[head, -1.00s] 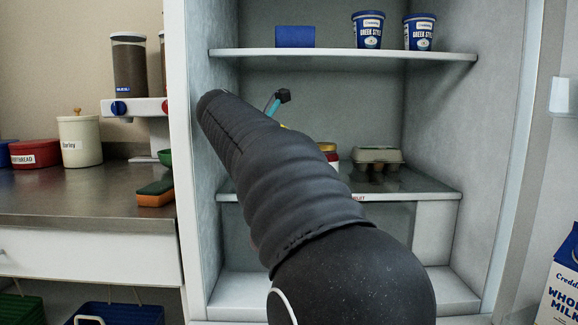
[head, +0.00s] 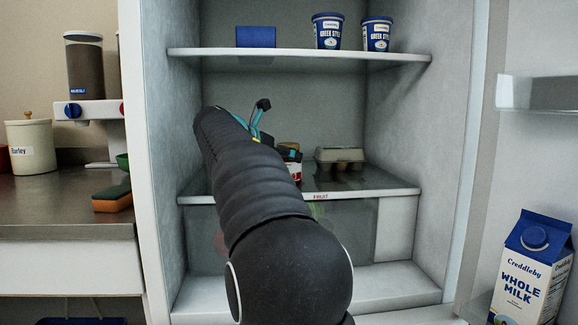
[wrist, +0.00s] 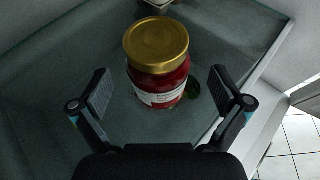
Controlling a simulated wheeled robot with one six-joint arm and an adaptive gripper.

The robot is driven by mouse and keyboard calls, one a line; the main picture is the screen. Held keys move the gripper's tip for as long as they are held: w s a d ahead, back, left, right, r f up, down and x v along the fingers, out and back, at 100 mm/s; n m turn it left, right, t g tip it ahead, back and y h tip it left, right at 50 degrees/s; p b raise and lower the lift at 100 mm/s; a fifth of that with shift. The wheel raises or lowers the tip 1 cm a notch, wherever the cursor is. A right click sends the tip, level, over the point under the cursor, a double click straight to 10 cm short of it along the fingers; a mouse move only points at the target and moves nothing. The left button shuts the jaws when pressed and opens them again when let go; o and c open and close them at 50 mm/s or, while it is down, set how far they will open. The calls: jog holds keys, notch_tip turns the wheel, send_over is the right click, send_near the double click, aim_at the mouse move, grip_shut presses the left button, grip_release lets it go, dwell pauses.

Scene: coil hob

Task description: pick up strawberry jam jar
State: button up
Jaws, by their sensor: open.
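The strawberry jam jar (wrist: 158,78) has a gold lid, red contents and a white label. In the wrist view it stands upright on the glass fridge shelf (wrist: 40,110), ahead of and between the spread fingers of my gripper (wrist: 161,92). The fingers do not appear to touch it. In the head view my arm hides most of the jar (head: 294,172); a bit of its red and white side shows. My gripper (head: 278,130) is open and empty, partly hidden behind my arm.
An egg carton (head: 340,157) sits on the same shelf, right of the jar. Above are a blue box (head: 256,37) and two yogurt tubs (head: 327,32) on the upper shelf (head: 300,58). A milk carton (head: 531,270) stands in the door at right. Fridge walls bound both sides.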

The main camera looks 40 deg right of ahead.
aim_at(288, 160)
jog(key=x, duration=0.3)
jog(key=shift+w+d+f, duration=0.1)
jog(key=shift+d+f, duration=0.15)
jog(key=shift+f, duration=0.05)
jog(key=c, duration=1.7)
jog(key=shift+r, duration=0.1)
